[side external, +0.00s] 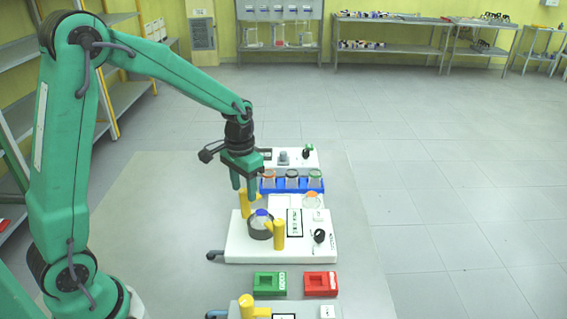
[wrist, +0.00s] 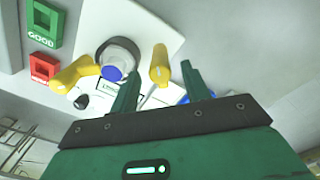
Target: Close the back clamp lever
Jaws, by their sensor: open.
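The back clamp lever (side external: 243,204) is a yellow post behind the black ring on the white reactor base (side external: 240,245). It also shows in the wrist view (wrist: 160,62), to the right of the ring. My gripper (side external: 244,190) points down over this lever, fingers apart and empty. In the wrist view, the lever appears between the two green fingers (wrist: 161,72); I cannot tell whether either touches it. The front clamp lever (side external: 279,236) is also yellow, and its arm points toward the ring (wrist: 76,75). A blue-capped glass vessel (side external: 261,216) sits inside the black ring.
A blue rack (side external: 291,186) with several capped vials stands behind the reactor, close to my gripper. A green box (side external: 269,284) and a red box (side external: 320,284) lie in front, with another device at the bottom edge. The table is clear on the left.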

